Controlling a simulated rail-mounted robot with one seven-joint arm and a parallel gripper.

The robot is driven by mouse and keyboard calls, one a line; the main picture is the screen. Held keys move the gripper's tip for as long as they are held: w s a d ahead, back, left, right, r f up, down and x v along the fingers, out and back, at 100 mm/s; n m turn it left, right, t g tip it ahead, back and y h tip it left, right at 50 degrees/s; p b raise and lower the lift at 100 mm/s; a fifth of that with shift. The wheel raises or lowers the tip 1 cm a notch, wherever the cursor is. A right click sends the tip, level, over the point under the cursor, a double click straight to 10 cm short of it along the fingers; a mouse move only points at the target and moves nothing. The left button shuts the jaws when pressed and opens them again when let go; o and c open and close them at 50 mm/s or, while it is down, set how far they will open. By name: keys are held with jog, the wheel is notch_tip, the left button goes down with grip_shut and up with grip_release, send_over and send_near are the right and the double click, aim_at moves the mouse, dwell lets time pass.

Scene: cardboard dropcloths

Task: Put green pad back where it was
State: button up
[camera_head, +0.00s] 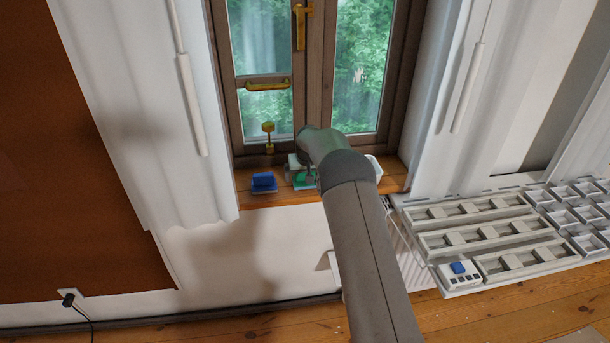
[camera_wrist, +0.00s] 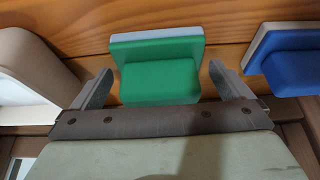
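The green pad (camera_wrist: 160,78), a green block with a pale backing plate, sits on the wooden windowsill (camera_head: 282,200). In the head view the green pad (camera_head: 302,181) is partly hidden by my arm. In the wrist view my gripper (camera_wrist: 160,68) is open, with one finger on each side of the green pad. A narrow gap seems to show at each side; contact cannot be told. In the head view my gripper is mostly hidden behind my arm.
A blue pad (camera_head: 263,183) sits left of the green pad on the sill; it also shows in the wrist view (camera_wrist: 292,70). A whitish rounded object (camera_wrist: 28,70) stands on the other side. The window (camera_head: 300,80) is behind. A grey rack (camera_head: 490,235) stands at right.

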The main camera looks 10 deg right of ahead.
jog(key=shift+r, duration=0.3)
jog(key=b+v, duration=0.1)
jog(key=v, duration=1)
jog(key=shift+s+r, duration=0.2)
jog(key=shift+r, duration=0.15)
